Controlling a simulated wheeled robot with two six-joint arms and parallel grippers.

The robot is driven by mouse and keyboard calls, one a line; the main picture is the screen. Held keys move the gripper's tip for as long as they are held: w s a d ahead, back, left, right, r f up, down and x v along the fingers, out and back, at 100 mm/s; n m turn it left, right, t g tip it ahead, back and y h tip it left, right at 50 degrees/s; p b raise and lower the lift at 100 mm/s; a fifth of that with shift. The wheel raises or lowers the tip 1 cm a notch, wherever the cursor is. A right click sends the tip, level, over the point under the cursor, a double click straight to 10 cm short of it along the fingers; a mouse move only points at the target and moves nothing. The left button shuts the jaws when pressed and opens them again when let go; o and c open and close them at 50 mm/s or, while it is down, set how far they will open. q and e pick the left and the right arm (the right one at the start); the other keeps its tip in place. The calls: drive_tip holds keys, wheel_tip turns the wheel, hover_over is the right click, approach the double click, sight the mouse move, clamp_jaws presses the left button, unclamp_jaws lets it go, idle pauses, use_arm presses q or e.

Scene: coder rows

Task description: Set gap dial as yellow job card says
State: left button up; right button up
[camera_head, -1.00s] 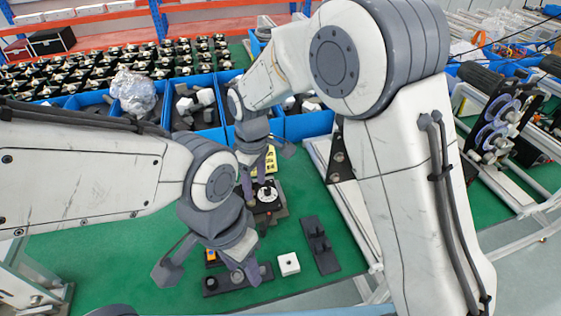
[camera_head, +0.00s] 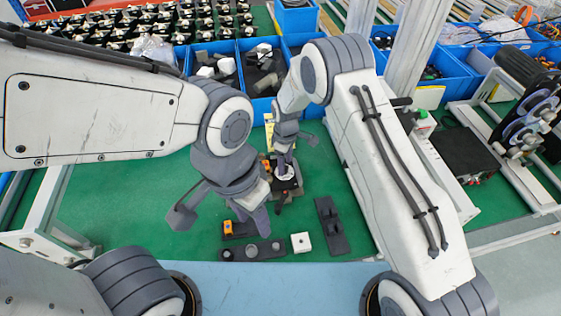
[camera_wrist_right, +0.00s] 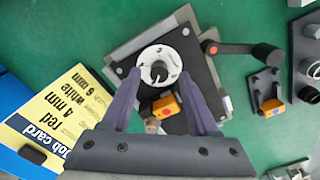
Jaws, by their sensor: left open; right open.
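The gap dial (camera_wrist_right: 159,65) is a white round face with a dark central pointer on a dark square base. It shows in the head view (camera_head: 286,172). Its marks are too small to read. My right gripper (camera_wrist_right: 160,103) is open above the dial, its fingers to either side of the lower part of the base, with nothing between them held. The yellow job card (camera_wrist_right: 48,112) lies left of the dial, upside down in this view; it reads "red 4 mm" and "white 6 mm". My left gripper (camera_head: 222,215) is open and empty, left of the dial.
An orange block (camera_wrist_right: 166,105) is on the dial base, and a black lever with a red end (camera_wrist_right: 245,49) juts right. Nearer me are another orange piece (camera_head: 228,228), a white block (camera_head: 301,243) and a black bracket (camera_head: 331,228). Blue bins (camera_head: 262,70) line the back.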

drive_tip(key=shift+f, duration=0.7)
